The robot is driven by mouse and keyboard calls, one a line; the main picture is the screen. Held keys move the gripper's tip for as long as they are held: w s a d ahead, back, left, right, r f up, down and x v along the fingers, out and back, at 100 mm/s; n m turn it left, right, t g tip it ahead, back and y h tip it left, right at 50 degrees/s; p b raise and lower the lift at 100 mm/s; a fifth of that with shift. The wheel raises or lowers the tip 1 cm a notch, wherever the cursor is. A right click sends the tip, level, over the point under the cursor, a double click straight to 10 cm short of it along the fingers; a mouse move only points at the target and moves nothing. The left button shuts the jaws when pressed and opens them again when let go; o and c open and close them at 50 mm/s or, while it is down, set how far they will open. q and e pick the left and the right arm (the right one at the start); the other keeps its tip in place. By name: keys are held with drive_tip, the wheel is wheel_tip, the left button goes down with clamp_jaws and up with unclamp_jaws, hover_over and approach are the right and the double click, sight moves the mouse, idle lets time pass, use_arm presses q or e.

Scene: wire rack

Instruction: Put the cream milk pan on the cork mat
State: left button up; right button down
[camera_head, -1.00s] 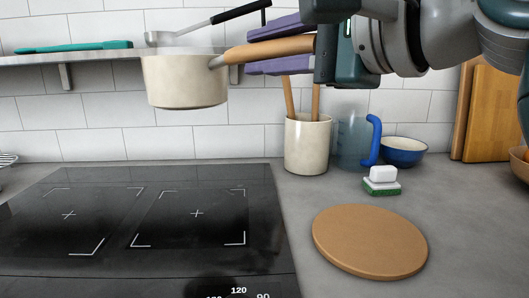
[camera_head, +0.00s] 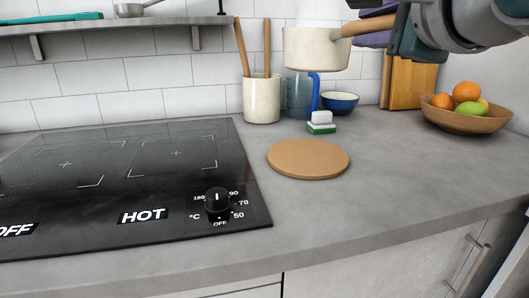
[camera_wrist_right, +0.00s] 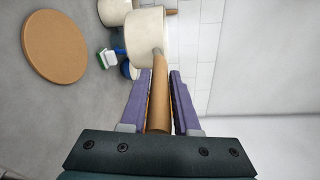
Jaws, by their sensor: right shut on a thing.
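The cream milk pan (camera_head: 312,50) is held upright in the air, above and behind the cork mat, in front of the wall. Its wooden handle (camera_head: 372,26) points right into my right gripper (camera_head: 386,24). In the right wrist view the purple fingers of the right gripper (camera_wrist_right: 158,100) are shut on the handle (camera_wrist_right: 158,95), with the pan (camera_wrist_right: 145,38) beyond them. The round cork mat (camera_head: 308,158) lies bare on the grey counter, right of the hob; it also shows in the wrist view (camera_wrist_right: 55,46). My left gripper is not in view.
A cream utensil crock (camera_head: 262,100), a blue-handled jug (camera_head: 299,95), a blue bowl (camera_head: 340,103) and a sponge (camera_head: 321,122) stand behind the mat. A fruit bowl (camera_head: 468,122) and boards (camera_head: 408,82) are to the right. The black hob (camera_head: 120,190) reads HOT.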

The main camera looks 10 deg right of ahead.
drive_tip(key=shift+f+b, duration=2.45)
drive_tip(key=shift+f, duration=6.5)
